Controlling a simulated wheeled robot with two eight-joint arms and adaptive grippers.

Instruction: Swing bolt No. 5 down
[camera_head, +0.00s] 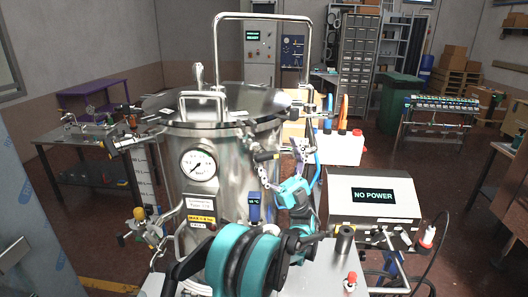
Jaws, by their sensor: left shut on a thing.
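The steel pressure vessel (215,160) stands upright in the middle, with its domed lid (235,103) on top. Clamp bolts sit around the lid's rim; their numbers cannot be read. A swing bolt with a dark handle (265,156) sticks out at the vessel's front right side, below the rim. My left gripper (280,164) is at this bolt, its fingers shut on it, as far as the small picture shows. The fingers partly hide the bolt, so its exact angle is hard to tell. My right gripper is not in view.
A pressure gauge (198,164) and pipework with a yellow valve (139,213) are on the vessel's front left. A box reading "NO POWER" (374,196) stands to the right. A tall metal handle frame (262,17) rises behind the lid. A purple table (93,87) is at the left.

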